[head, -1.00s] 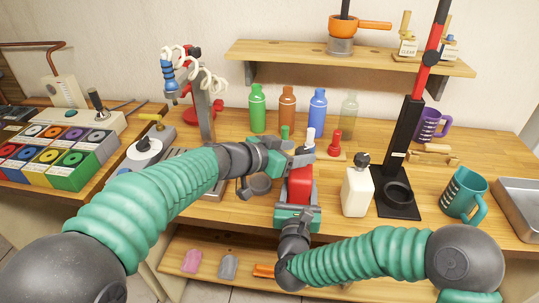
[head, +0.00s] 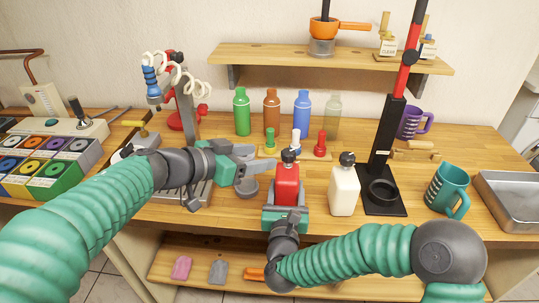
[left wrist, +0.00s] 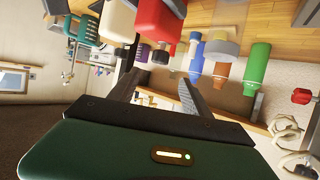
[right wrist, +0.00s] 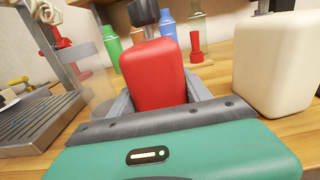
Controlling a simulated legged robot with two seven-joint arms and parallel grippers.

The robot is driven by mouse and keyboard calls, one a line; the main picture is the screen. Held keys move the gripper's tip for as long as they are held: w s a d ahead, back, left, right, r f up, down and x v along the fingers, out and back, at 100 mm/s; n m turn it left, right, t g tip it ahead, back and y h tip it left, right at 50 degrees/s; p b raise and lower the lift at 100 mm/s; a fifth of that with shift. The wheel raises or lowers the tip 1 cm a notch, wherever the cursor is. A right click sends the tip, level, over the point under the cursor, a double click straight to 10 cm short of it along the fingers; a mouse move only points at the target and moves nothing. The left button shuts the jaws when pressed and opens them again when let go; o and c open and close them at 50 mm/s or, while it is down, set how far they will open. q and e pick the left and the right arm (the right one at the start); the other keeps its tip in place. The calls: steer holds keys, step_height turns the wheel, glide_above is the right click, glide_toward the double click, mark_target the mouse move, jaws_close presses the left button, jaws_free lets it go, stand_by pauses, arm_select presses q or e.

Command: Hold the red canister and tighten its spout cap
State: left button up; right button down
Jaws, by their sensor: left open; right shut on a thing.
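The red canister (head: 286,190) stands upright at the front of the bench with its black spout cap (head: 289,156) on top. My right gripper (head: 287,207) is shut around the canister's lower body; the right wrist view shows a finger on each side of the red canister (right wrist: 152,75), below the dark cap (right wrist: 144,12). My left gripper (head: 262,162) is open and empty, just left of the cap and apart from it. The left wrist view shows the canister (left wrist: 153,20) and cap (left wrist: 160,55) beyond the fingers. Whether the cap is fully seated cannot be told.
A cream bottle (head: 343,190) with a black cap stands close to the right of the canister. A black stand (head: 385,150) is beyond it. Green (head: 241,113), brown (head: 272,113) and blue (head: 302,115) bottles line the back. A teal mug (head: 445,188) is at right.

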mark_target(286, 153)
arm_select(q)
steer(key=x, duration=1.1)
steer(key=shift+w+d+f, duration=0.2)
steer(key=shift+d, duration=0.15)
steer(key=shift+c, duration=0.5)
